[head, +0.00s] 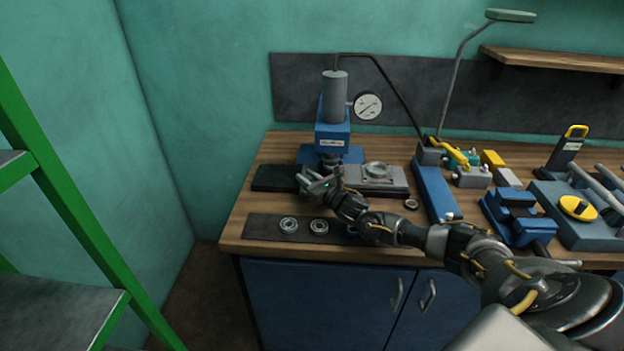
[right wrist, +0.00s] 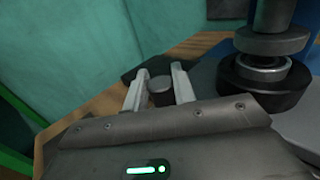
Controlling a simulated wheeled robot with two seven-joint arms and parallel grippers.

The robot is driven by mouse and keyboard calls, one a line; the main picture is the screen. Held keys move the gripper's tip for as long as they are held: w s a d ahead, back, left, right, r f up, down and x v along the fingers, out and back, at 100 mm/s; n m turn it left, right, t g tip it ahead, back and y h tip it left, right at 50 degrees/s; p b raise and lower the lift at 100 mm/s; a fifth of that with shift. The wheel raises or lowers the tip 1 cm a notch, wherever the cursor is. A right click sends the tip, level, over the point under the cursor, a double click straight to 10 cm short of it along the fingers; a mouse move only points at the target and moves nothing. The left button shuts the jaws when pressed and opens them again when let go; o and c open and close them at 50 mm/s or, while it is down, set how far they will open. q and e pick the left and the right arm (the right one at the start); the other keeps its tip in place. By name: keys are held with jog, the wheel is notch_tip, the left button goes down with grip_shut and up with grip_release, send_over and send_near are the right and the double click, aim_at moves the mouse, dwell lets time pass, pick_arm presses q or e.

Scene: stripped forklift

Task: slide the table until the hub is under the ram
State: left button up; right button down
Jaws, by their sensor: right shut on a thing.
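The press ram (head: 331,159) points down from the blue press head, and its lower end is partly behind my right gripper. The sliding table (head: 391,187) is a grey plate on a dark base under the press. My right gripper (head: 318,184) is in front of the press. In the right wrist view its fingers (right wrist: 160,90) are shut on a dark round knob (right wrist: 160,86). Dark and silver round parts (right wrist: 262,78) stand right of the knob. My left gripper is not in view.
A small dark ring (head: 411,204) lies right of the table. A blue pump (head: 434,190), a blue vise (head: 513,214) and other tools crowd the right side. A green rack (head: 72,205) stands left.

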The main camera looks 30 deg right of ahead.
jog(key=shift+d, duration=0.15)
jog(key=c, duration=1.5)
grip_release()
jog(key=o, duration=0.3)
jog(key=shift+s+d, duration=0.15)
jog(key=shift+s, duration=0.05)
jog(key=shift+w, duration=0.1)
jog(key=shift+s+f, duration=0.1)
jog(key=shift+s, duration=0.3)
jog(key=s, duration=0.3)
jog(key=s+d+b, duration=0.1)
jog(key=s, duration=0.2)
jog(key=s+b, duration=0.1)
jog(key=s, duration=0.1)
jog(key=shift+s+d, duration=0.15)
jog(key=shift+s, duration=0.85)
